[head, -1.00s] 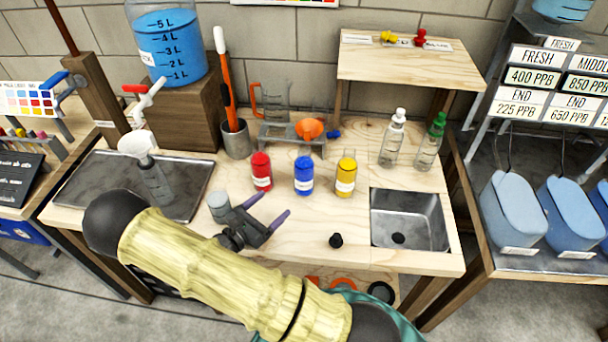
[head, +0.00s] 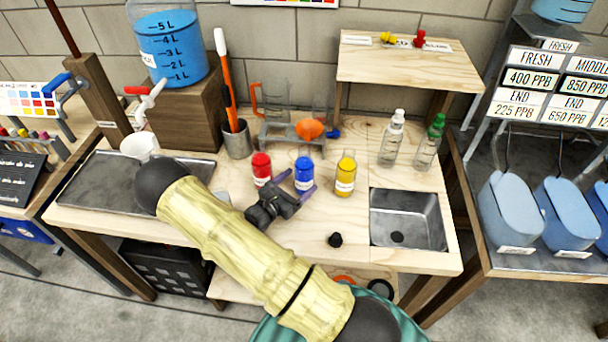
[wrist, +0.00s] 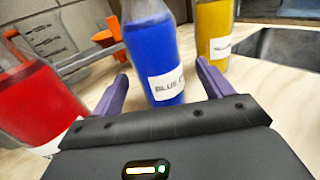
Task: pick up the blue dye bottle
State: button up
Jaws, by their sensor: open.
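The blue dye bottle (head: 304,172) stands upright on the wooden counter, between the red bottle and the yellow bottle. In the wrist view the blue bottle (wrist: 157,52) rises between and just beyond my fingertips, with its white label facing me. My gripper (head: 296,184) is open, with one purple finger on either side of the blue bottle's front. The fingers of my gripper also show in the wrist view (wrist: 161,80), with nothing gripped between them. I cannot tell whether a finger touches the bottle.
The red bottle (head: 262,168) is close on the left, near my left finger. The yellow bottle (head: 345,174) stands to the right. A rack with glassware (head: 291,137) is behind.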

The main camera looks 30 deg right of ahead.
aim_at(308, 149)
jog(key=p+x, duration=0.1)
jog(key=x, duration=0.4)
jog(key=shift+w+d+r, duration=0.1)
jog(key=shift+w, duration=0.05)
jog(key=c, duration=1.3)
jog(key=shift+r, duration=0.15)
notch_tip(308, 149, up, 9)
jog(key=shift+f, duration=0.2)
jog(key=shift+r, duration=0.55)
